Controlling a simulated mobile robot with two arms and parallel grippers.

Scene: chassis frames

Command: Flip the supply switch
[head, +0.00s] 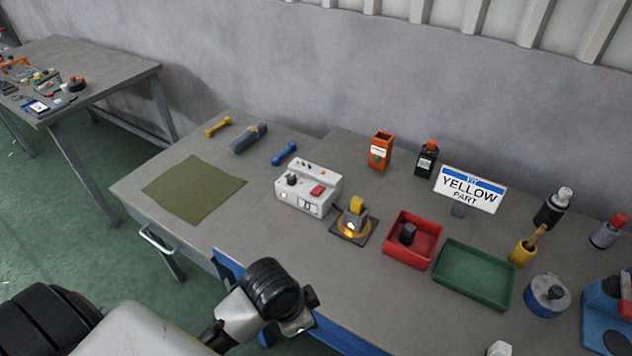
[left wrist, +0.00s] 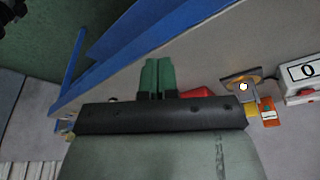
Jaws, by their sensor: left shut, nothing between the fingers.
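The white supply box (head: 316,205) stands on the workbench, with a red switch (head: 318,190), a dark knob (head: 292,180) and a display on its front. The box also shows at the right edge of the left wrist view (left wrist: 302,92), its display reading 0. I cannot tell the switch's position. My left gripper (head: 302,326) is near the bench's front edge, apart from the box. In the left wrist view its green fingers (left wrist: 157,76) are together and empty. My right gripper is not in view.
Right of the box is a dark fixture with a yellow part (head: 357,205) and a glowing ring. Beyond it are a red bin (head: 425,228), a green tray (head: 474,274) and a "YELLOW PART" sign (head: 470,188). A green mat (head: 194,188) lies left; bare bench lies in front of the box.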

